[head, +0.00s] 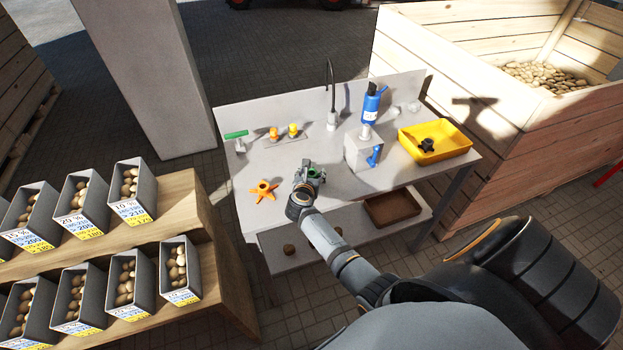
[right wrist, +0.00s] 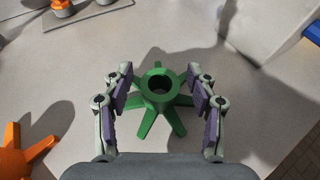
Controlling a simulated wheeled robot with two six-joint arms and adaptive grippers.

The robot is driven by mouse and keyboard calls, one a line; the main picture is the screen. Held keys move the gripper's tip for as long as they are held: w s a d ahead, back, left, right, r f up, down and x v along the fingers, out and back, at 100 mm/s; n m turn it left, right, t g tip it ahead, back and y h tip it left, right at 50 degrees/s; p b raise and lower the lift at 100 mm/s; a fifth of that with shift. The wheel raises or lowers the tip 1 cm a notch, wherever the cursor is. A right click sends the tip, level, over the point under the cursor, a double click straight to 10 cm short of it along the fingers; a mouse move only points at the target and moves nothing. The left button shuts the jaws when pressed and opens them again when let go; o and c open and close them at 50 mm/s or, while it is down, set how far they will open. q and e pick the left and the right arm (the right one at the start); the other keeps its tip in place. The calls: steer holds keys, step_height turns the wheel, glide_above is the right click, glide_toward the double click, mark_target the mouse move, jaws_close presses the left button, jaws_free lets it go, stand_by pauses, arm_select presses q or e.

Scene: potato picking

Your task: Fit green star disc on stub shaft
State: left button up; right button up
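The green star disc (right wrist: 143,110) lies on the grey worktop, with a round central hub with a dark hole and several arms spreading outward. My right gripper (right wrist: 160,88) is directly over it and open, one finger to each side of the hub with gaps between. In the head view my right gripper (head: 309,172) is over the worktop's front middle, and a bit of the green disc (head: 318,173) shows beside it. I cannot make out the stub shaft with certainty. My left gripper is out of view.
An orange star disc (head: 263,190) lies left of my right gripper. A grey block (head: 360,150) with blue parts and a yellow tray (head: 449,151) holding a black star piece stand to the right.

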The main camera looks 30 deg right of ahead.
jaws_close()
steer(key=shift+r, duration=0.35)
steer(key=r, duration=0.3)
steer(key=shift+s, duration=0.2)
steer(key=s+d+r+p, duration=0.1)
steer(key=s+r+p, duration=0.3)
steer(key=s+r, duration=0.5)
steer(key=s, duration=0.4)
steer(key=shift+s+d+r+p, duration=0.2)
steer(key=shift+s+d+p, duration=0.05)
steer(key=shift+s+p, duration=0.1)
